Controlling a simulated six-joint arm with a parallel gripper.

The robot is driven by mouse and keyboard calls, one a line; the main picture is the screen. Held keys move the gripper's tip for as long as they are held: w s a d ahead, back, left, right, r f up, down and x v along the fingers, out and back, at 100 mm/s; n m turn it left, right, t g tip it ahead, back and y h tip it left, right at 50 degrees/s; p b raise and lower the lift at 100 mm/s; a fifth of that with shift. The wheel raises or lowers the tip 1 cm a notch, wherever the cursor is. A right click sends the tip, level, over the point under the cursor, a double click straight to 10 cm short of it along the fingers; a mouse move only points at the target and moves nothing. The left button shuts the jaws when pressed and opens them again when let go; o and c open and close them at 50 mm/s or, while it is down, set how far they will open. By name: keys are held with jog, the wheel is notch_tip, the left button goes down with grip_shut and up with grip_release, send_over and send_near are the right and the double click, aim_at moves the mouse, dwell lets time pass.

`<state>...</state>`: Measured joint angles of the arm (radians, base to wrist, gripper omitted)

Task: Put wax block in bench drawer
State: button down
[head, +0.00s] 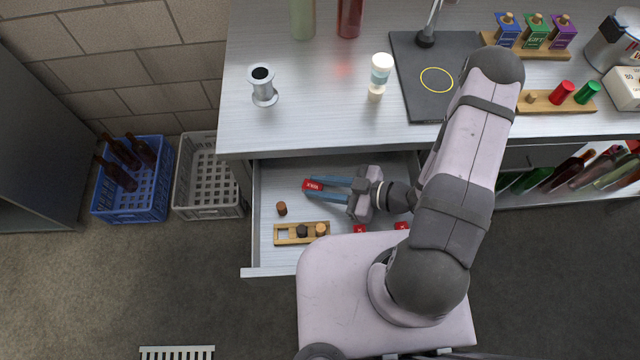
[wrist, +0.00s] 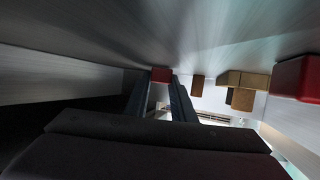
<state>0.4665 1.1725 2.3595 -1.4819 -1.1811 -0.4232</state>
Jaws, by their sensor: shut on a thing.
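The red wax block (head: 313,185) with a white label is between the blue fingertips of my gripper (head: 325,184), which is shut on it. In the wrist view the red block (wrist: 160,75) shows between the dark fingers (wrist: 160,88). The bench drawer (head: 262,190) is pulled open below the bench top, and my gripper and the block are over or inside its left half. I cannot tell whether the block touches the drawer floor. Two more red blocks (head: 360,229) (head: 402,226) lie in the drawer near its front, partly hidden by my arm.
A brown cork (head: 281,209) and a wooden holder (head: 288,240) with stoppers are in the drawer's front left. The bench top (head: 320,115) overhangs the back. A blue crate (head: 104,206) with bottles and an empty grey crate (head: 187,195) stand on the floor at left.

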aim_at(340, 190)
jog(key=shift+f, duration=0.1)
jog(key=shift+f, duration=0.15)
jog(key=c, duration=1.5)
grip_release()
jog(key=shift+r, duration=0.25)
jog(key=v, duration=0.5)
jog(key=shift+d+b, duration=0.15)
jog(key=shift+b, duration=0.15)
notch_tip(340, 190, up, 5)
jog(key=shift+p, duration=0.3)
jog(key=shift+a+r, duration=0.2)
jog(key=shift+r, duration=0.8)
